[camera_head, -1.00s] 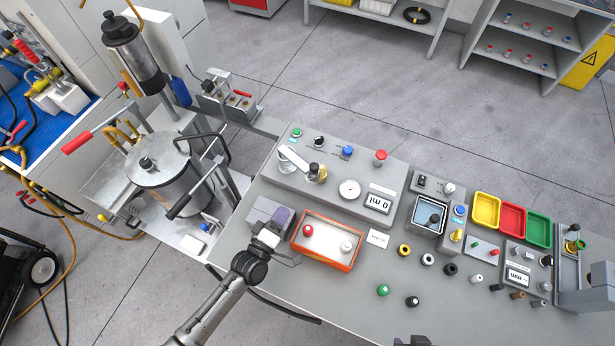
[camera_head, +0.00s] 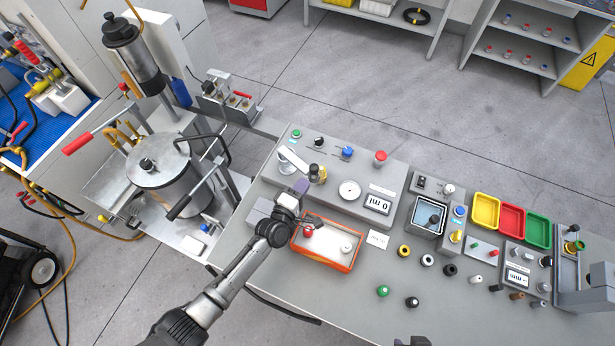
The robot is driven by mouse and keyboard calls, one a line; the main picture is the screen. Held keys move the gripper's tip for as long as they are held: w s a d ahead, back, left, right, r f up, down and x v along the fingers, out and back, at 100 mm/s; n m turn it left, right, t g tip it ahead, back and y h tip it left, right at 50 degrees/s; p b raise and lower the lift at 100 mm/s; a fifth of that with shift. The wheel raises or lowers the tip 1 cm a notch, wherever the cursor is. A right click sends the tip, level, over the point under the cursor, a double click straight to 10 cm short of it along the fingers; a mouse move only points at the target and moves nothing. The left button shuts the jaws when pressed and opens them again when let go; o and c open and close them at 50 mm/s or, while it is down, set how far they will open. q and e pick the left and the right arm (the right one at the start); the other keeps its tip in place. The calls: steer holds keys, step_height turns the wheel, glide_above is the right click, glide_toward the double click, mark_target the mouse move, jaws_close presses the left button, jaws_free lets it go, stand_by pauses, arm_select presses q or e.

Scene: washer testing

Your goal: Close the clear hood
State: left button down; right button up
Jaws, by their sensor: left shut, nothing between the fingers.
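A pale, see-through flap that looks like the clear hood (camera_head: 293,160) stands tilted at the left end of the grey control panel, beside a brass fitting with a dark top (camera_head: 317,173). Its exact angle is hard to make out. My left gripper (camera_head: 302,187), with purple at its tip, is shut and empty. It is just below the hood and fitting in the picture, near the panel's front edge, and I see no clear contact with the hood. A small dark piece at the bottom edge may be my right gripper (camera_head: 412,341); its fingers are not discernible.
An orange-rimmed tray (camera_head: 328,265) with a red and a white knob lies beside my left wrist. The panel carries a gauge (camera_head: 349,190), a display (camera_head: 378,203) and a red button (camera_head: 380,157). A metal pot (camera_head: 160,165) stands left. Loose knobs lie on the table.

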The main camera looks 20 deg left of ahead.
mark_target(320, 173)
arm_select(q)
steer(key=shift+x, duration=1.6)
steer(key=shift+w+d+r+n+y+p, duration=0.1)
steer(key=shift+w+d+n+y+p, duration=0.2)
steer(key=shift+w+d+n+y, duration=0.25)
steer(key=w, duration=0.1)
steer(key=w+d+y+b, duration=0.1)
steer(key=b, duration=0.1)
steer(key=shift+w+d+f+n, duration=0.25)
steer(key=shift+w+d+f, duration=0.05)
steer(key=shift+w+d, duration=0.1)
steer(key=shift+w+b, duration=0.3)
steer(key=shift+b, duration=0.05)
steer(key=shift+s+r, duration=0.1)
steer(key=shift+d, duration=0.1)
